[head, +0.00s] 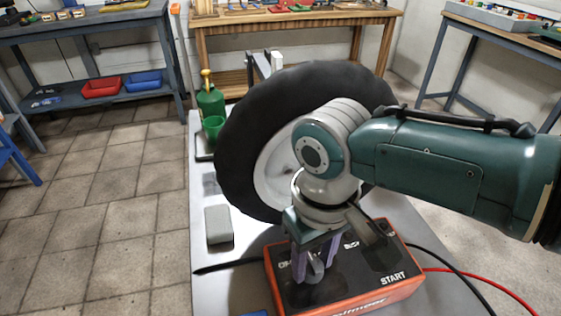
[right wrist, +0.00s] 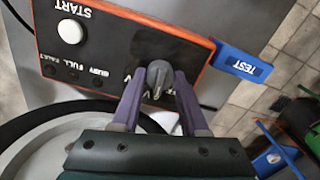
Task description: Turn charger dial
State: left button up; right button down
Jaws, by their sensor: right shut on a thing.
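The charger (head: 385,290) is a black-faced box with an orange-red rim, lying on the grey bench top. Its face also shows in the right wrist view (right wrist: 110,60), with a white START button (right wrist: 71,31) and small labels. The grey pointed dial (right wrist: 157,70) stands on the face near the box's edge. My right gripper (head: 315,265) reaches down over the charger, with its purple fingers on either side of the dial and shut on it. Part of the dial's base and the labels around it are hidden. My left gripper is out of view.
A large wheel (head: 235,130) stands behind the charger, close to my right arm. A blue TEST tag (right wrist: 243,62) lies beside the charger. Black and red cables run right.

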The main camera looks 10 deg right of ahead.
aim_at(313, 262)
jog(key=shift+m, duration=0.5)
jog(key=shift+c, duration=2.2)
grip_release()
notch_tip(313, 262, up, 9)
jog(key=p, duration=0.4)
jog(key=shift+p, duration=0.3)
jog(key=shift+r, duration=0.5)
